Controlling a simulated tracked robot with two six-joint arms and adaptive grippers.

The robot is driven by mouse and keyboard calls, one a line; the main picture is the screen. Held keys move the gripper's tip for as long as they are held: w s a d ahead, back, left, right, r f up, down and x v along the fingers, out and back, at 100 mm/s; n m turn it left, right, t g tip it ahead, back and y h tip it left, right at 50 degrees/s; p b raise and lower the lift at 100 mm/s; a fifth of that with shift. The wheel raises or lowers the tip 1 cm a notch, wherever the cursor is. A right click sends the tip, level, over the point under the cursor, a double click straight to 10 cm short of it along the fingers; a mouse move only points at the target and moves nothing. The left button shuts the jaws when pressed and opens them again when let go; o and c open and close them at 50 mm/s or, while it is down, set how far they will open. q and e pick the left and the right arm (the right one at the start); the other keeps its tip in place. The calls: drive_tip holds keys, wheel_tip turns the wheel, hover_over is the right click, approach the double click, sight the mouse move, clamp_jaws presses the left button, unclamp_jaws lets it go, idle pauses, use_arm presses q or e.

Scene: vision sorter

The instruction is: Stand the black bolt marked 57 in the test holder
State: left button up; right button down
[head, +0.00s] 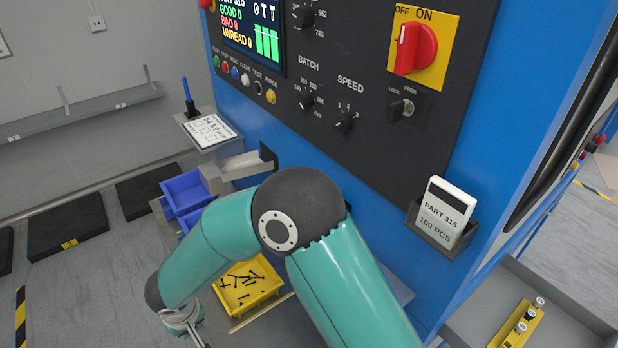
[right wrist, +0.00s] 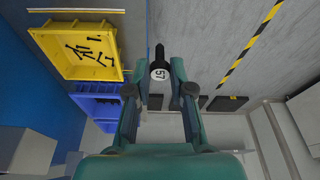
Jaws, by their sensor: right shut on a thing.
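The black bolt marked 57 (right wrist: 160,52) is between the fingertips of my right gripper (right wrist: 158,75) in the right wrist view. Its white head with the number faces the camera, and its dark shank points away. The gripper is shut on it. In the head view my right gripper (head: 192,338) is at the bottom edge, cut off, and the bolt cannot be made out there. A yellow block (head: 508,334) holding several silver-topped pieces is at the lower right; I cannot tell whether it is the test holder. My left gripper is not in view.
A yellow bin (head: 262,296) with several black bolts is beside my right forearm, also in the right wrist view (right wrist: 78,69). A blue bin (head: 184,190) sits under a chute. The blue machine (head: 360,170) fills the middle. A card holder (head: 430,228) sticks out at right.

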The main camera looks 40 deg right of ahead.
drive_tip(key=shift+d+r, duration=0.1)
drive_tip(key=shift+r, duration=0.05)
drive_tip(key=w+d+r+m+h+b, duration=0.1)
drive_tip(key=w+d+r+m, duration=0.15)
drive_tip(key=d+r, duration=0.45)
drive_tip(key=w+d+r+m+b, duration=0.1)
drive_tip(key=d+r+m, duration=0.2)
drive_tip(key=d+r, duration=0.35)
drive_tip(key=s+d+r+m+g+h+b, duration=0.1)
drive_tip(key=s+d+r+m+b, duration=0.3)
drive_tip(key=s+d+r, duration=0.95)
drive_tip(key=shift+m, duration=0.35)
drive_tip(key=b+x, duration=0.2)
drive_tip(key=w+b+x, duration=0.1)
drive_tip(key=b+x, duration=0.1)
drive_tip(key=shift+d, duration=0.1)
drive_tip(key=shift+s+a+b+x, duration=0.15)
drive_tip(key=shift+b+x, duration=0.45)
drive_tip(key=shift+x, duration=0.3)
drive_tip(key=shift+s+a+b+x, duration=0.1)
drive_tip(key=shift+a+b+x, duration=0.05)
drive_tip(key=shift+b+x, duration=0.6)
